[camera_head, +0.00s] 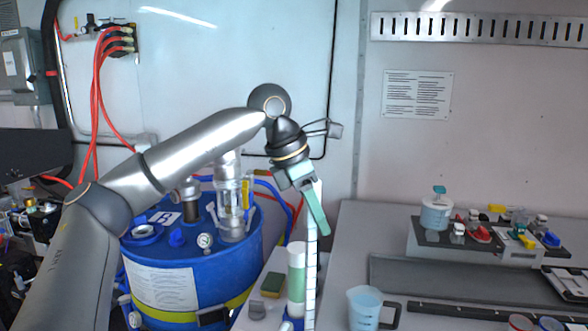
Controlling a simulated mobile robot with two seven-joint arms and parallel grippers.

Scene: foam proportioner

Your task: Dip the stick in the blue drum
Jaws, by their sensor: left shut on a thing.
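The blue drum (240,272) stands at the left centre, with a yellow band, a white label and several fittings on its lid. My left arm reaches across in front of it. My left gripper (314,208), with teal fingers, is to the right of the drum and above the bench edge. It is shut on a long white stick (311,268) with tick marks, which hangs nearly upright. The stick's lower end runs out of the bottom of the picture. My right gripper is not in view.
A clear cylinder with green contents (297,275) stands close behind the stick. A sponge (272,284) lies left of it. A jug of light-blue liquid (365,308) is to the right. A clear pump body (234,205) rises from the drum lid, with hoses around it.

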